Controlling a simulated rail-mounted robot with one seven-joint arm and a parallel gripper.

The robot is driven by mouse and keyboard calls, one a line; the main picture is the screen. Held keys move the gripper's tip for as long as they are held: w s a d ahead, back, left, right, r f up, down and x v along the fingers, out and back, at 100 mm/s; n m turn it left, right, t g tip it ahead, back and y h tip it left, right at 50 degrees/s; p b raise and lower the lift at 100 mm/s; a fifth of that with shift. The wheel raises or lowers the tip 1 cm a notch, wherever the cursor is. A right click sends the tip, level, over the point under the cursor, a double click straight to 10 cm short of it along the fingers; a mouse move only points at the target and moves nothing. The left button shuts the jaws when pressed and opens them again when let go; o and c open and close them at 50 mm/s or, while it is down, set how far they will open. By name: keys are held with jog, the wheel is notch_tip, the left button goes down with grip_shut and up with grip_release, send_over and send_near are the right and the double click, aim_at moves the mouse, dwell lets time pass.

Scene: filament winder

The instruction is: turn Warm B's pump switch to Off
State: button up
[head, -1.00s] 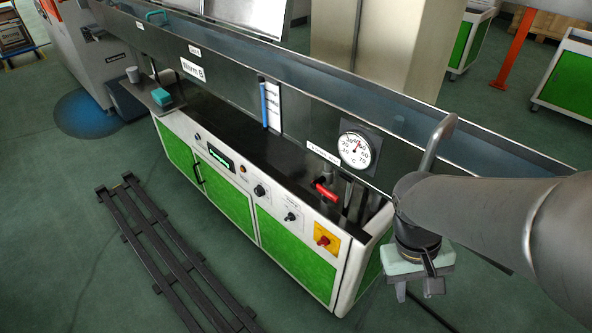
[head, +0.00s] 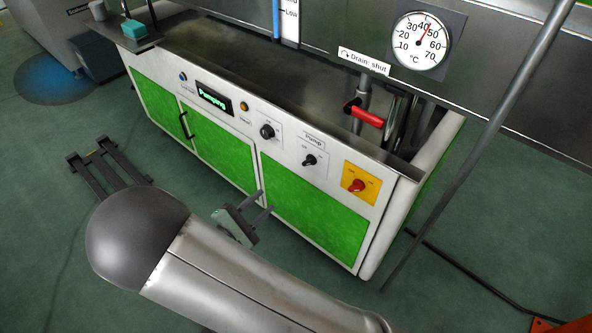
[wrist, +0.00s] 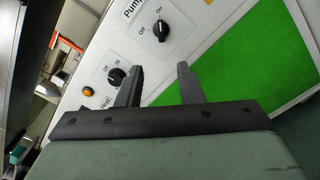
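The pump switch (head: 310,160) is a small black knob under a "Pump" label on the white front panel of the green-doored cabinet. The panel display (head: 213,97) reads "Pumping". My gripper (head: 262,202) is in front of the cabinet, below and left of the pump switch, touching nothing that I can make out. In the wrist view my gripper (wrist: 160,75) has its two fingers apart with nothing between them.
The heat knob (head: 267,131) is left of the pump switch, with an amber lamp (head: 244,106) beside it. A red switch on a yellow plate (head: 359,185) is to the right. A red drain handle (head: 365,116) is above. Dark floor rails (head: 95,175) lie at left.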

aim_at(306, 164)
jog(key=b+x, duration=0.2)
jog(key=x, duration=1.4)
jog(key=shift+s+d+b, duration=0.1)
jog(key=shift+b, duration=0.3)
grip_shut()
